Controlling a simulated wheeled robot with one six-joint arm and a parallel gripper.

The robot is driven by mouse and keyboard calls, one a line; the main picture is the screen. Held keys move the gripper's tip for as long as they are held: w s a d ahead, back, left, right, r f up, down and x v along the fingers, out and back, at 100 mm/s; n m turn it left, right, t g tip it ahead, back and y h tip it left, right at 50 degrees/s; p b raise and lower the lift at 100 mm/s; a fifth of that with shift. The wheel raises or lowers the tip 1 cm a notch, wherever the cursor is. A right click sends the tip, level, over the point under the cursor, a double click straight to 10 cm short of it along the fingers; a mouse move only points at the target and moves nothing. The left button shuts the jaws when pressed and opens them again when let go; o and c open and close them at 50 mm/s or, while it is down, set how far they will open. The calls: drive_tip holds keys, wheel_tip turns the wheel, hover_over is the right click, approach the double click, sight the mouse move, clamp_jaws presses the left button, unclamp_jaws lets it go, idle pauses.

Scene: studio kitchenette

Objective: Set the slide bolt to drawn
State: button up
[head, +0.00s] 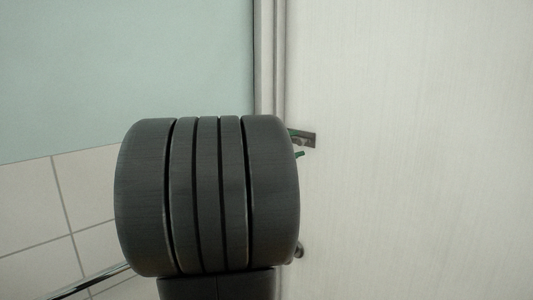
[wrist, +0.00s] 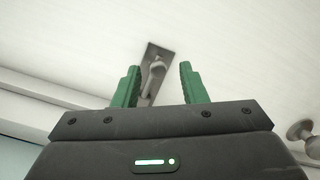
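The slide bolt (wrist: 156,58) is a small metal plate with a grey knob or handle on the pale door. It shows in the wrist view at the top centre, and the end of its plate (head: 309,139) shows in the head view, mostly hidden by my arm. My gripper (wrist: 159,68) has two green fingers, open, one on each side of the bolt's handle. I see gaps between the fingers and the handle, and no clear contact. In the head view only the green fingertips (head: 299,146) show beside the bolt. I cannot tell how far the bolt is slid.
The pale door (head: 410,150) fills the right of the head view, with a frame edge (head: 270,60) at its left. A round door knob (wrist: 303,130) sits at the right of the wrist view, below the bolt in the head view. A tiled wall (head: 30,200) is at left.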

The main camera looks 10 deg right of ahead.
sight(300, 143)
drive_tip(key=b+v, duration=0.1)
drive_tip(key=v, duration=0.9)
drive_tip(key=p+x, duration=0.1)
drive_tip(key=x, duration=1.2)
drive_tip(key=shift+w+d+p, duration=0.15)
drive_tip(key=shift+d+p, duration=0.15)
drive_tip(key=shift+p, duration=0.1)
drive_tip(key=shift+a, duration=0.1)
